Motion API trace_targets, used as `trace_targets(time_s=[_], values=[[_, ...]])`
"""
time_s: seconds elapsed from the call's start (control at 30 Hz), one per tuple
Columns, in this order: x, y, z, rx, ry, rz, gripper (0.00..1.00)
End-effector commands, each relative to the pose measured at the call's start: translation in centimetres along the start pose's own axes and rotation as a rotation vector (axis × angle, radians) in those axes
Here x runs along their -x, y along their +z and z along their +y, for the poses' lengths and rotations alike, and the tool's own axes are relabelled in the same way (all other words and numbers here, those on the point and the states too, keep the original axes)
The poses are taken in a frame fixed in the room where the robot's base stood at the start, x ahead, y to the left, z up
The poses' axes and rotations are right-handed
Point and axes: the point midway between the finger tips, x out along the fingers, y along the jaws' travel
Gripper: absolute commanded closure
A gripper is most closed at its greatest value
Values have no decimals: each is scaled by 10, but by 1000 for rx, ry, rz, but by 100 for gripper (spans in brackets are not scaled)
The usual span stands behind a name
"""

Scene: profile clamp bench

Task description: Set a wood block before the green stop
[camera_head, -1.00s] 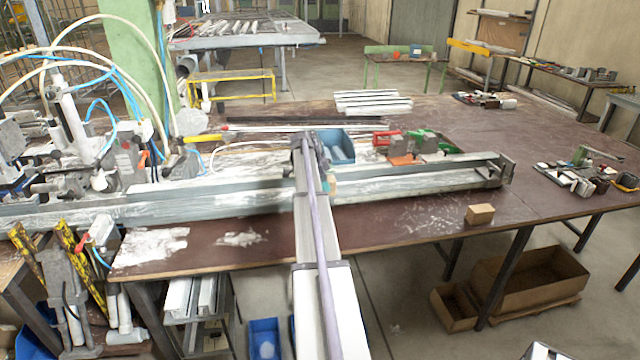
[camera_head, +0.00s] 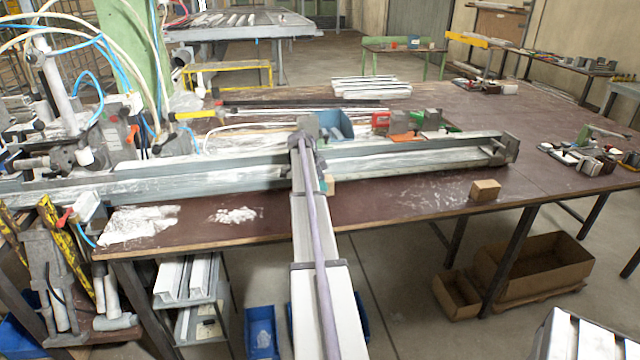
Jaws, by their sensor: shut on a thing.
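My arm reaches away over the bench. Its wrist hides most of my gripper (camera_head: 326,184), which shows only as a teal bit at the right of the arm. It is shut on a small tan wood block (camera_head: 332,187), mostly hidden, near the front lower edge of the long grey profile rail. Another wood block (camera_head: 485,190) lies on the brown bench near its front edge, right of my gripper. A green part (camera_head: 449,128) shows behind the rail beside grey blocks; I cannot tell whether it is the green stop.
The long profile rail (camera_head: 420,155) runs across the bench and ends in an upright plate (camera_head: 509,147). A blue bin (camera_head: 335,126) and a red part (camera_head: 381,120) stand behind it. Clamps and hoses crowd the left. The bench (camera_head: 420,195) front right is mostly clear.

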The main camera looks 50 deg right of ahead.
Motion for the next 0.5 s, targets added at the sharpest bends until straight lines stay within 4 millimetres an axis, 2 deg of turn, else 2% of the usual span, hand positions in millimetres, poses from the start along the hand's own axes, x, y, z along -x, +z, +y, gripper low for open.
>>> trace_targets(time_s=[0.03,0.1,0.5], values=[[-11,4,0,0,0,0,76],[-15,6,0,0,0,0,76],[-15,6,0,0,0,0,76]])
